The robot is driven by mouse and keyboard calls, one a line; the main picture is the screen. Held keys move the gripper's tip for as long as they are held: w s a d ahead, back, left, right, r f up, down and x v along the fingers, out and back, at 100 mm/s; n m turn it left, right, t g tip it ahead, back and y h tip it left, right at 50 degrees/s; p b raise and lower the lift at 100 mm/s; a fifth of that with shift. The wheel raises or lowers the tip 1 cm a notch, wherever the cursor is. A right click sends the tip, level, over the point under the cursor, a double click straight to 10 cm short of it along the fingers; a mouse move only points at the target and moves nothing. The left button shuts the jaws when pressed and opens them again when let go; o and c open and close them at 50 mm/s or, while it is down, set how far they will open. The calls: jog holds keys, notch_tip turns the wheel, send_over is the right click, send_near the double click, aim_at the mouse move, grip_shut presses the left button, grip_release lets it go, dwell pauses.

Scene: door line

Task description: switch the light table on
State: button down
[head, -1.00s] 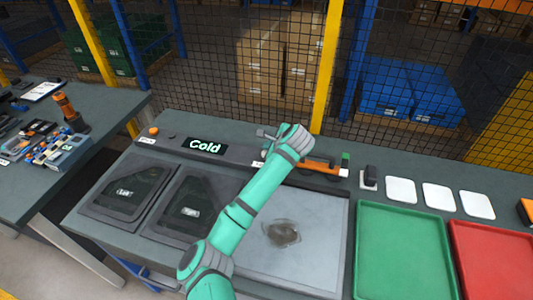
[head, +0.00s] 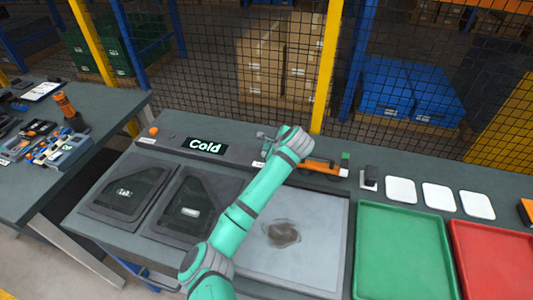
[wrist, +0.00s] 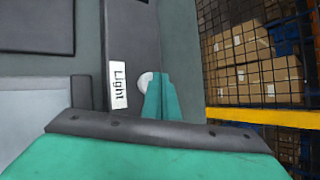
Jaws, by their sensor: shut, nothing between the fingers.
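The light table (head: 310,255) is a flat, dull grey panel at the front middle of the bench, with a dark translucent piece (head: 282,233) lying on it. In the wrist view a white "Light" label (wrist: 119,85) sits on the dark strip. A round white button (wrist: 145,80) is beside it, partly covered by my gripper's fingers. My gripper (wrist: 160,88) is shut and empty, its tips over or right at the button; I cannot tell whether they touch it. In the head view my gripper (head: 263,140) is above the strip behind the light table, and my wrist hides part of it.
An orange-handled tool (head: 322,167) lies right of my wrist, with a small black-topped item (head: 370,177) beyond it. A "Cold" display (head: 206,146) and an orange knob (head: 154,131) are left. Green (head: 400,207) and red trays are right. A mesh fence stands behind the bench.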

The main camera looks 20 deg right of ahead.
jog(key=shift+f, duration=0.55)
dwell(0.6)
jog(key=shift+r, duration=0.95)
jog(key=shift+r, duration=2.55)
